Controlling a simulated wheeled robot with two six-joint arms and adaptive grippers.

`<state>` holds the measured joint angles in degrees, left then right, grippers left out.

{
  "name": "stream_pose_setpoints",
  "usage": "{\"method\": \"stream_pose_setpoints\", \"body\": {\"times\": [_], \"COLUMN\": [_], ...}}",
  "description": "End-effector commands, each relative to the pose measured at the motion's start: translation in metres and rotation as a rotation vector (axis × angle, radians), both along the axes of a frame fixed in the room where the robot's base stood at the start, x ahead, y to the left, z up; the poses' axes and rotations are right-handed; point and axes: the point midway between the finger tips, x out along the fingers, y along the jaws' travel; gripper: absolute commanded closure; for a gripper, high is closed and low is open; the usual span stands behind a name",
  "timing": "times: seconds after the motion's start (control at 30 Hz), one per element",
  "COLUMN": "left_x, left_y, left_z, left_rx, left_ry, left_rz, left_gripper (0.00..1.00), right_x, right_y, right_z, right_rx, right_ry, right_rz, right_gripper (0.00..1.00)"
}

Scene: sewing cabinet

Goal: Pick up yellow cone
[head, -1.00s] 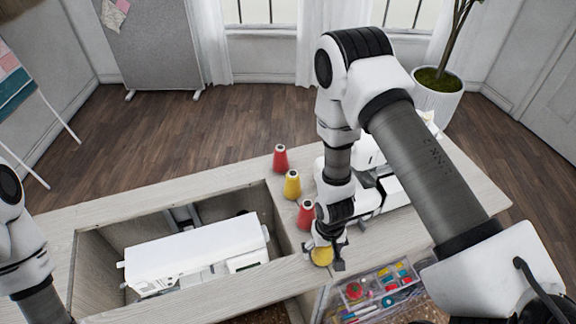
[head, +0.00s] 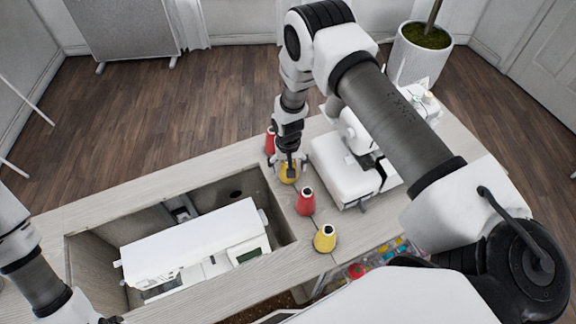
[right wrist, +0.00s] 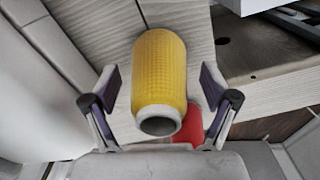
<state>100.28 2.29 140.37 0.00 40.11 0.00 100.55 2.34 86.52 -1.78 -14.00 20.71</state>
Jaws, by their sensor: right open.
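Two yellow cones stand on the cabinet top. The far yellow cone (head: 287,178) is partly hidden behind my right gripper (head: 289,170) in the head view. In the right wrist view this yellow cone (right wrist: 160,72) lies between the two fingers, with a gap on each side. The right gripper is open. The near yellow cone (head: 325,240) stands free by the front edge of the cabinet top. Only a bit of my left gripper (head: 112,320) shows at the bottom edge of the head view, so its fingers cannot be made out.
A red cone (head: 305,203) stands between the yellow ones; another red cone (head: 270,141) stands behind. A white sewing machine (head: 345,175) is close on the right. The open cabinet well (head: 95,255) holds a white machine (head: 195,245). A tray of notions (head: 390,255) sits below the front edge.

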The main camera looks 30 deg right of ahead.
Motion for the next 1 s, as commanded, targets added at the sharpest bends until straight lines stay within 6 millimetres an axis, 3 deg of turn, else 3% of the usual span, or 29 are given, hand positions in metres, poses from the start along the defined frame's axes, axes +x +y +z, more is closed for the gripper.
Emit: {"method": "stream_pose_setpoints", "body": {"times": [0.13,0.17,0.33,0.77,0.87,1.0], "left_x": [0.0,0.0,0.0,0.0,0.0,0.0], "left_y": [0.0,0.0,0.0,0.0,0.0,0.0], "left_z": [-0.001,-0.001,-0.001,-0.004,-0.009,-0.021], "left_rx": [0.0,0.0,0.0,0.0,0.0,0.0], "left_ry": [0.001,0.001,0.001,0.0,0.0,0.0], "left_rz": [0.0,0.0,0.0,0.0,0.0,0.0], "left_gripper": [0.6,0.6,0.6,0.6,0.6,0.6], "right_x": [0.0,0.0,0.0,0.0,0.0,0.001], "right_y": [0.0,0.0,0.0,0.0,0.0,0.0], "right_z": [0.0,0.0,0.0,0.005,0.016,0.046], "right_rx": [0.0,0.0,0.0,0.0,0.0,0.001], "right_ry": [0.0,0.0,0.0,0.0,0.0,-0.004], "right_rz": [0.0,0.0,0.0,0.0,0.0,-0.001], "right_gripper": [0.15,0.22,0.81,0.82,0.82,0.82]}}
